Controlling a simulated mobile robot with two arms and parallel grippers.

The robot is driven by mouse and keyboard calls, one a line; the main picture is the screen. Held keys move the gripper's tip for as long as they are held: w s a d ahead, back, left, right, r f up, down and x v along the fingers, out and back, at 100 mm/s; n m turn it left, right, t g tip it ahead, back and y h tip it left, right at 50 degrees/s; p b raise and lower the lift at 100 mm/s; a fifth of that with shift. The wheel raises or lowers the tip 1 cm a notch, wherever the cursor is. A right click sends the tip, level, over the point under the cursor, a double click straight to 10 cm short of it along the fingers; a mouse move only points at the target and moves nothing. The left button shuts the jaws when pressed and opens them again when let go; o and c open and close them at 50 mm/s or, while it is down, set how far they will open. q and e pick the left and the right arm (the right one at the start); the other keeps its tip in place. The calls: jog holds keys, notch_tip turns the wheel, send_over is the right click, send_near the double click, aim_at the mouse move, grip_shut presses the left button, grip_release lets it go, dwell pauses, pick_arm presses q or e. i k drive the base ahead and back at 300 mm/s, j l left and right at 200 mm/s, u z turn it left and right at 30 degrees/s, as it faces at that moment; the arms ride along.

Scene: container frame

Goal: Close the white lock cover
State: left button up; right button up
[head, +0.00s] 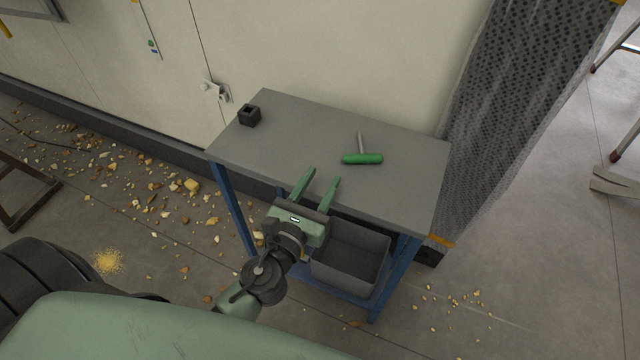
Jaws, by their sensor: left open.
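A small white lock fitting (214,91), which looks like the lock cover, sits on the pale container wall just behind the table's left corner. Part of it sticks out from the wall. It is too small to tell how far the cover stands open. My left gripper (322,175) is open and empty, with its two green fingers at the front edge of the grey table. It is well to the right of the lock and nearer to me, touching nothing that I can make out. My right gripper is not in view.
The grey-topped table (300,135) with blue legs carries a small black open box (249,116) and a green-handled tool (362,158). A grey bin (350,258) sits on its lower shelf. Rubble (190,186) lies on the floor at left.

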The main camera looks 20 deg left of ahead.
aim_at(207, 84)
jog(key=u, duration=1.4)
